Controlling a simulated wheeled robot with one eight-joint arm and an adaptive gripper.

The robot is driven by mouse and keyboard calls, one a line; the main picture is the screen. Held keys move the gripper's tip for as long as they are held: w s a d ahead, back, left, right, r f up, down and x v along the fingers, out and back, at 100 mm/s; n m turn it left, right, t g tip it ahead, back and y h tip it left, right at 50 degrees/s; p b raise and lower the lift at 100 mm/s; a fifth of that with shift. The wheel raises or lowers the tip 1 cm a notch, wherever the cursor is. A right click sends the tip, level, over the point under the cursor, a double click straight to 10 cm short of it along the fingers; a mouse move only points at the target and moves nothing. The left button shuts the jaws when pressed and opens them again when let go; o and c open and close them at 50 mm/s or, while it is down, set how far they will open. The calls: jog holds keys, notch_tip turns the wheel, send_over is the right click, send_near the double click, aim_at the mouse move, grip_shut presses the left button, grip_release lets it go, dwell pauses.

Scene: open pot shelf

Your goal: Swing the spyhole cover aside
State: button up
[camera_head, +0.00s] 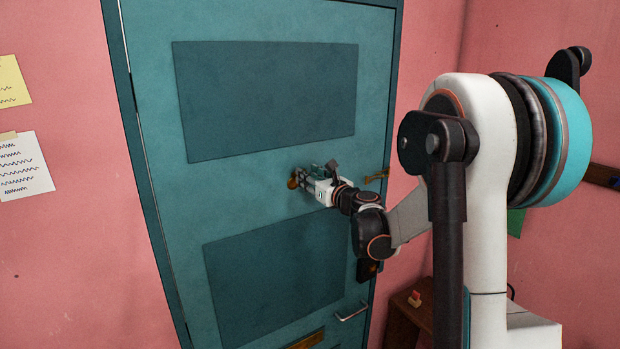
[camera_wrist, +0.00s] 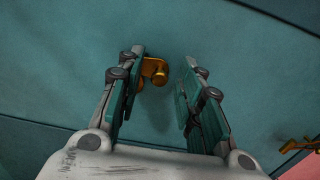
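The spyhole cover is a small brass piece (camera_wrist: 155,68) on the teal door (camera_head: 200,215). In the wrist view it shows between my fingers, close beside the left finger, which hides part of it. A brass round part of it (camera_head: 292,183) shows at my fingertips in the head view. My gripper (camera_wrist: 165,60) is open, with a wide gap between its fingers and nothing held. It also shows at the door between the two dark panels (camera_head: 303,177). I cannot tell whether the left finger touches the cover.
A brass fitting (camera_head: 376,176) sits right of my gripper near the door's edge. Lower down are a metal pull handle (camera_head: 352,313) and a brass plate (camera_head: 306,340). A small wooden stand (camera_head: 402,318) is at lower right. Paper notes (camera_head: 22,165) hang on the left pink wall.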

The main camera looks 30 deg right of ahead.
jog(key=shift+s, duration=0.1)
jog(key=s, duration=1.1)
jog(key=shift+s+d, duration=0.35)
jog(key=shift+s, duration=0.05)
jog(key=shift+a, duration=0.1)
